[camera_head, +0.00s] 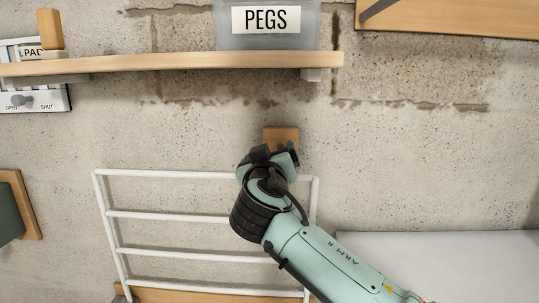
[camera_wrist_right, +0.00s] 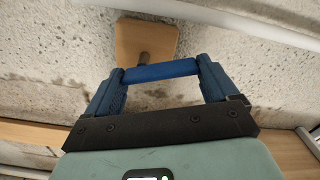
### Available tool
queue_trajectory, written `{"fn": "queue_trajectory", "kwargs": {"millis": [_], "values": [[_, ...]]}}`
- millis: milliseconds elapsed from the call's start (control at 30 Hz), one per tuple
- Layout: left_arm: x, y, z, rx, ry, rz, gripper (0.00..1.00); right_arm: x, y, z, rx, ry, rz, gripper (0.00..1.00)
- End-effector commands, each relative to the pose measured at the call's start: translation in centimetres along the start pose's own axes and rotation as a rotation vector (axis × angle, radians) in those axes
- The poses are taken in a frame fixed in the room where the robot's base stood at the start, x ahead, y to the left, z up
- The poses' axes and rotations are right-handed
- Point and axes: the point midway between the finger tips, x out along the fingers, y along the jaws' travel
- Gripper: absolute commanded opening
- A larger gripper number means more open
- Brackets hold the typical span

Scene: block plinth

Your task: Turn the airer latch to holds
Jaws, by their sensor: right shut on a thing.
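The airer (camera_head: 150,214) is a white rail frame on the block wall. A wooden plate (camera_head: 281,134) is fixed to the wall just above its top rail. In the right wrist view, a short dark stem stands out from the plate (camera_wrist_right: 146,36), with a blue bar (camera_wrist_right: 160,71), which looks like the latch, in front of it. My right gripper (camera_head: 268,157) is at the plate, shut on the latch, with a finger at each end of the bar (camera_wrist_right: 160,78). In the head view my gripper hides the latch. No holds marking is readable. My left gripper is out of view.
A wooden shelf (camera_head: 180,63) runs above, carrying a grey bin marked PEGS (camera_head: 266,40) and a wooden block (camera_head: 50,30). A panel marked OPEN and SHUT (camera_head: 36,99) is at upper left. A white surface (camera_head: 450,262) lies at lower right. The wall right of the airer is bare.

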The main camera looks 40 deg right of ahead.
Motion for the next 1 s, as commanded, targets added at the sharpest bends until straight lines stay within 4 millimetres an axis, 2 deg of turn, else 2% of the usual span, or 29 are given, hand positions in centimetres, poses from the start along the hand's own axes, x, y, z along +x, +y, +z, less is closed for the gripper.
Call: {"fn": "queue_trajectory", "kwargs": {"millis": [1000], "values": [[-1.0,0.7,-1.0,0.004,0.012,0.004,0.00,0.0,0.7,1.7,-0.949,0.001,0.003,0.57]]}}
